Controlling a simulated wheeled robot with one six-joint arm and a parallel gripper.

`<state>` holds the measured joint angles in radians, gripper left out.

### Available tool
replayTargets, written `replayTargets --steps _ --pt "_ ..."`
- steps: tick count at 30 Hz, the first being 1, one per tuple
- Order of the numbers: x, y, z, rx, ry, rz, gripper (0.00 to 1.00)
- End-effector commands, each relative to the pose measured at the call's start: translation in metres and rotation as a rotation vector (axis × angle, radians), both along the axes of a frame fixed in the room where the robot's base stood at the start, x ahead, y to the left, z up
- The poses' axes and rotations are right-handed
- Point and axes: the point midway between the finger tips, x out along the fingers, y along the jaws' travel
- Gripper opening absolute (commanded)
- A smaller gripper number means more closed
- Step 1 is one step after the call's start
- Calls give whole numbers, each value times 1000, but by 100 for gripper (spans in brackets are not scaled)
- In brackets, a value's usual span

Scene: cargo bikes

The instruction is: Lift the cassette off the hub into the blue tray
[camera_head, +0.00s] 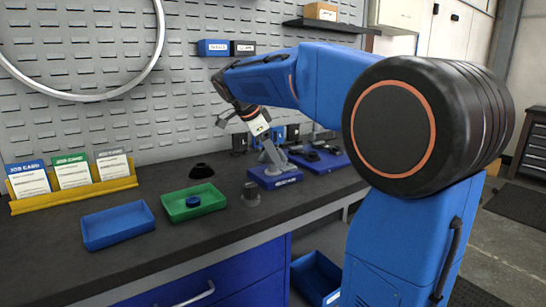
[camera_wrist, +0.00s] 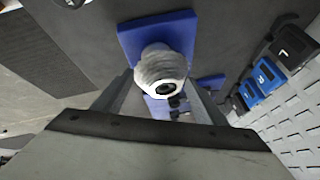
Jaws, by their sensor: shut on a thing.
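The cassette (camera_wrist: 160,66) shows as a ribbed grey stack with a pale ring and dark centre. My gripper (camera_wrist: 163,95) is shut on it, one finger on each side. In the head view my gripper (camera_head: 270,155) points down over the blue stand (camera_head: 275,180), whose base also shows behind the cassette in the wrist view (camera_wrist: 128,40). The hub is hidden by the cassette and fingers; I cannot tell whether they are apart. The blue tray (camera_head: 118,225) lies on the bench to the left and looks empty.
A green tray (camera_head: 180,212) with a round blue piece (camera_head: 192,202) lies between the blue tray and the stand. A black cone-shaped piece (camera_head: 201,171) is behind it, and a grey cylinder (camera_head: 251,193) stands near the front edge. Job cards (camera_head: 72,176) stand at left.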

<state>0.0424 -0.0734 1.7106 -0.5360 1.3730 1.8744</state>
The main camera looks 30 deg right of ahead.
Motion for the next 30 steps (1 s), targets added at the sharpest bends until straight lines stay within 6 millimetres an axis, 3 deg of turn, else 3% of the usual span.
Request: replayTargets --steps 5,6,8,10,12,21,30 --pt "0 0 2 0 -1 0 35" --pt "1 0 4 -1 -2 1 30" --pt "1 0 10 0 -2 0 30" --pt "1 0 19 0 -4 0 24" --pt "1 0 31 0 -4 1 11" --pt "1 0 82 0 -2 0 10" --pt "0 0 101 0 -1 0 10"
